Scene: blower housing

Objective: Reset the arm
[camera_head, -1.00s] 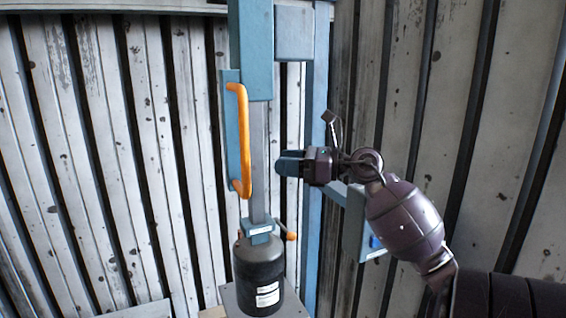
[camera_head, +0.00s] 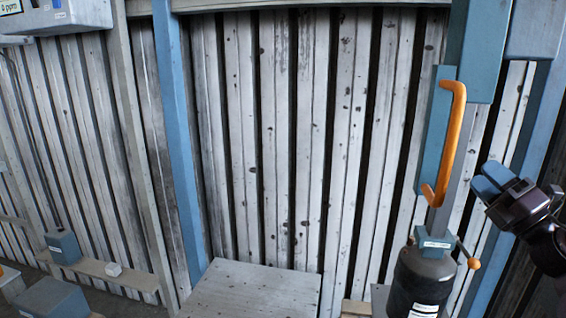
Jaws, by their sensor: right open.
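My right gripper (camera_head: 488,181) is at the right edge of the head view, with its blue-tipped fingers pointing left. It is open, and I see nothing between its fingers. It is to the right of the orange handle (camera_head: 454,140) and apart from it in the picture. The handle is upright on a blue panel of the blue and grey column. A black cylinder (camera_head: 424,280) with white labels stands below. A small lever with an orange knob (camera_head: 474,264) sticks out beside it. My left gripper is not in view.
A grey platform (camera_head: 255,290) stands at the bottom middle. A blue post (camera_head: 178,130) rises left of it. A grey unit (camera_head: 62,14) hangs at upper left. White slatted walls close the back.

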